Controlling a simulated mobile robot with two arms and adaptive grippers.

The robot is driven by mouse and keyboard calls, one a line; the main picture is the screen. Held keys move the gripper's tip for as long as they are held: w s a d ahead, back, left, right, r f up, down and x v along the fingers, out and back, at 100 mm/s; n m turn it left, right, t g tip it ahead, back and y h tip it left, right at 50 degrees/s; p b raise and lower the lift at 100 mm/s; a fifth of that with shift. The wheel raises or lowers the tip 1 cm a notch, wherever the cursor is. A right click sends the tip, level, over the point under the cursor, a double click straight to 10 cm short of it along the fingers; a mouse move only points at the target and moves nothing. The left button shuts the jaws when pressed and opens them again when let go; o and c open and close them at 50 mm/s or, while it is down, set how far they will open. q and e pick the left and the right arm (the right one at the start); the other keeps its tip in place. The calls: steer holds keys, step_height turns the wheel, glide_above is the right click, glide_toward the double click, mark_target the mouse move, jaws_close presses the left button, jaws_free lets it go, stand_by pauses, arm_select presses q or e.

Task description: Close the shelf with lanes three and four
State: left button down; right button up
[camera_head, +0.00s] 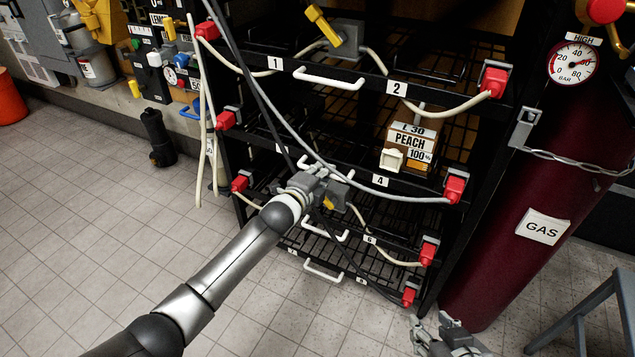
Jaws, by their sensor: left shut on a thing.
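The shelf with lanes three and four is a black wire shelf in the rack, with label 4 (380,180) on its front bar and a partly hidden label left of my gripper. A brown box marked PEACH (409,145) stands on lane 4. How far the shelf is pulled out is hard to tell. My right gripper (432,324) is low at the bottom right, open and empty, apart from the rack.
The shelf above has a white handle (329,79); lower shelves have handles too (325,232). Hoses hang across the rack front between red connectors (454,189). A dark red gas cylinder (545,200) stands right. A grey stool (590,310) is bottom right.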

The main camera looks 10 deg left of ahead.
arm_select(q)
steer(key=shift+w, duration=0.15)
steer(key=c, duration=1.5)
jaws_free()
steer(key=shift+s, duration=0.2)
steer(key=v, duration=1.1)
steer(key=shift+s+a, duration=0.2)
steer(key=shift+s, duration=0.15)
steer(key=shift+r, duration=0.1)
